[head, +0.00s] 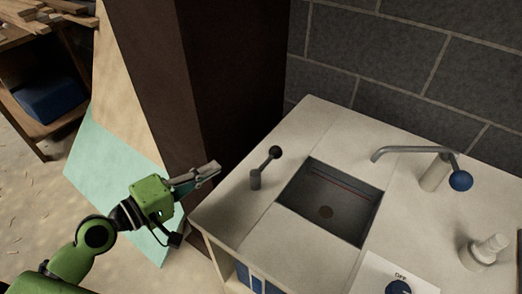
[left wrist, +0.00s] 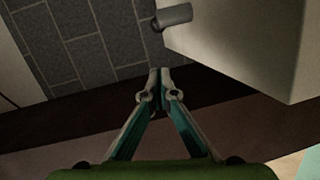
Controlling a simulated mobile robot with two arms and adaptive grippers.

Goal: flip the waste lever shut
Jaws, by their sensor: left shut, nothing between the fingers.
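The waste lever (head: 265,167) stands on the counter, left of the sink. It has a short grey post and an arm that slants up to the right, ending in a dark ball knob. My left gripper (head: 212,170) is shut and empty, to the left of the lever, beside the counter's left edge and apart from the lever. In the left wrist view its fingertips (left wrist: 160,72) meet, with a grey cylindrical piece (left wrist: 172,17) beyond them by the pale counter; I cannot tell for sure whether it is the lever's post. My right gripper is not in view.
The sink basin (head: 329,203) is right of the lever. A tap (head: 416,152) with a blue knob (head: 460,181) stands behind it. A white fitting (head: 484,250) and an OFF-marked dial (head: 398,287) are at right. A dark brown panel (head: 235,75) rises behind my left gripper.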

